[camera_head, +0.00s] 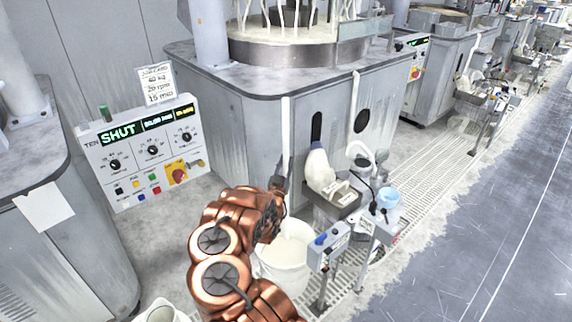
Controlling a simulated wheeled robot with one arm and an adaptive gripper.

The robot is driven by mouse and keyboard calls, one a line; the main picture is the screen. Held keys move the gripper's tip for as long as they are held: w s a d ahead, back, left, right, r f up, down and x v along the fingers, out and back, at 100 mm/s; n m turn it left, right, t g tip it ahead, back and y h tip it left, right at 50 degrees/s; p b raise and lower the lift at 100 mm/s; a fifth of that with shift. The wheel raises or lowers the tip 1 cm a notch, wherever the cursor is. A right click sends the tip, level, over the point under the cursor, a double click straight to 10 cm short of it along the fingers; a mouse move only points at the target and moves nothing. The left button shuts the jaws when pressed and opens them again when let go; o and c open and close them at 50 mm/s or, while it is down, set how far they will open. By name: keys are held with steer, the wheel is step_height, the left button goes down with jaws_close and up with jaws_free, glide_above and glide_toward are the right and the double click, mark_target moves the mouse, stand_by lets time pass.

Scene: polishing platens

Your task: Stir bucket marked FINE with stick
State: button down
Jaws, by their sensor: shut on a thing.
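My copper-coloured arm reaches up from the bottom, and my gripper (281,183) is shut on a pale upright stick (287,135). The stick stands tall in front of the grey machine cabinet, and its lower part is hidden by my gripper. A white bucket (283,266) with milky liquid stands on the floor just below and beside my gripper, partly covered by my arm. I cannot see whether the stick's lower end is in the liquid. A second pale container (161,313) is cut off at the bottom edge. I can read no FINE mark on either.
A control panel (150,150) reading SHUT stands at the left. Right of the bucket are a small grey box on a post (328,247), a white bottle (319,172) and a blue-topped cup (388,198). A machine cabinet (235,120) stands behind. Open floor lies at far right.

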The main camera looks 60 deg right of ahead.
mark_target(285, 156)
steer(key=shift+r+p, duration=1.8)
steer(key=shift+r, duration=0.6)
steer(key=shift+w+f, duration=0.1)
steer(key=shift+f, duration=0.1)
